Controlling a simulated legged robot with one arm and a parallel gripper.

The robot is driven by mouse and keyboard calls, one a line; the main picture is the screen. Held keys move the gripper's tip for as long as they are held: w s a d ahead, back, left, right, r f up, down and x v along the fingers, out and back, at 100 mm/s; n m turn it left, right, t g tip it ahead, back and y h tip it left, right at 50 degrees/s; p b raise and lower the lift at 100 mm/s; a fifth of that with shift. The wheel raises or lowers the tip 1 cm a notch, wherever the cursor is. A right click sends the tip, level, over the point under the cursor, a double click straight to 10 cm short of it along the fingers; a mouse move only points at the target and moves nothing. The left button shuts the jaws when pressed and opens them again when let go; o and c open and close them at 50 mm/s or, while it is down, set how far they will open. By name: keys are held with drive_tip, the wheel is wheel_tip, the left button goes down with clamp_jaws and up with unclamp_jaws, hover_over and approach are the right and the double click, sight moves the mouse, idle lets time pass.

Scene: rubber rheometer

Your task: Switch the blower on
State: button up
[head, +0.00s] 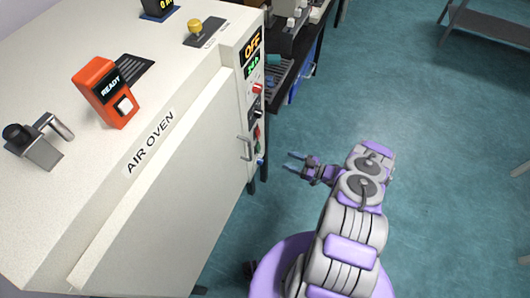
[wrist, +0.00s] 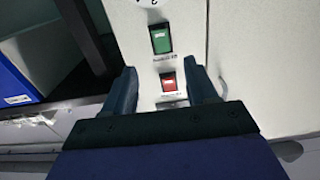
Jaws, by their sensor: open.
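The white air oven (head: 165,190) has a narrow control panel on its right edge, with an "OFF" display (head: 252,45) at its top. In the wrist view, a green rocker switch (wrist: 161,39) sits above a red rocker switch (wrist: 168,82) on the panel. Their labels are too small to read, so I cannot tell which one is the blower's. My gripper (head: 290,161) is open and empty, to the right of the lower panel in the head view. In the wrist view its fingers (wrist: 160,74) stand either side of the red switch; contact cannot be told.
An orange "READY" box (head: 98,91) and a yellow knob (head: 195,27) are on the oven's top. A door handle (head: 244,148) sticks out by the panel. A dark bench (head: 300,65) with a blue box (wrist: 15,75) stands behind.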

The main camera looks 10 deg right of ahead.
sight(260, 150)
drive_tip(key=b+x, duration=0.2)
drive_tip(key=x, duration=1)
drive_tip(key=shift+f+b, duration=0.1)
drive_tip(key=shift+b, duration=0.25)
drive_tip(key=c, duration=1.1)
drive_tip(key=shift+o, duration=0.2)
drive_tip(key=shift+t+y, duration=0.3)
drive_tip(key=shift+y, duration=0.2)
drive_tip(key=o, duration=1.1)
drive_tip(key=shift+f, duration=0.1)
drive_tip(key=shift+c, duration=0.2)
drive_tip(key=v, duration=1.7)
drive_tip(key=shift+b, duration=0.4)
drive_tip(key=shift+d, duration=0.15)
